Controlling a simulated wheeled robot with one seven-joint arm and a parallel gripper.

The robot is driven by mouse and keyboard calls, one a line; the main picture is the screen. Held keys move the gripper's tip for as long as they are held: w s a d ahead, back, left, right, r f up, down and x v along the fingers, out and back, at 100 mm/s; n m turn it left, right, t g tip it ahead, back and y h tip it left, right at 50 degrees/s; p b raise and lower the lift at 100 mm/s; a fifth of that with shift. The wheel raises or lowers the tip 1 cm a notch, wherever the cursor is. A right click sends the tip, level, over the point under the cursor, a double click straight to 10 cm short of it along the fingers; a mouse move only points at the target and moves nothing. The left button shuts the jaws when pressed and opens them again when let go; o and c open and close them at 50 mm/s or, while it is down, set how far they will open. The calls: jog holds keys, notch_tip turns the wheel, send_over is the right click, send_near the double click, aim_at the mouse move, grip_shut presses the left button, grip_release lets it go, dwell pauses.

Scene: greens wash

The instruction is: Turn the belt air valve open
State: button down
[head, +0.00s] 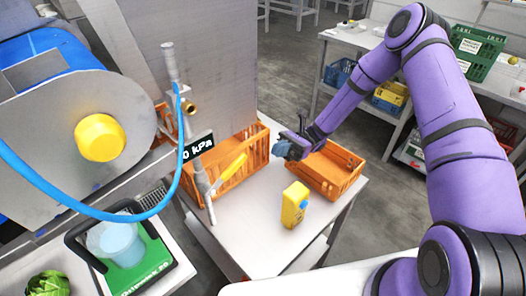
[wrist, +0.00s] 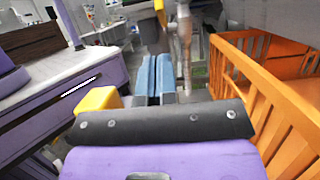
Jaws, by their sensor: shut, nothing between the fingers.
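A grey vertical air pipe (head: 203,180) stands at the left end of the steel table, with a yellow lever handle (head: 232,172) slanting up and to the right from it. A display on the pipe reads "0 kPa" (head: 198,147). A brass fitting (head: 190,107) and a blue hose (head: 180,130) join the pipe higher up. My gripper (head: 283,150) is shut and empty, to the right of the lever and apart from it. In the wrist view its blue fingers (wrist: 156,76) are together, with the pipe (wrist: 185,45) beyond them and a yellow part (wrist: 160,12) at the top.
An orange crate (head: 250,143) stands behind the lever, and another orange crate (head: 345,165) is right of my gripper. A yellow bottle (head: 294,205) stands on the table (head: 255,240). A machine with a large yellow knob (head: 100,137) is at left.

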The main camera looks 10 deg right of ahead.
aim_at(247, 158)
jog(key=x, duration=1)
jog(key=shift+r, duration=0.1)
jog(key=shift+r, duration=0.4)
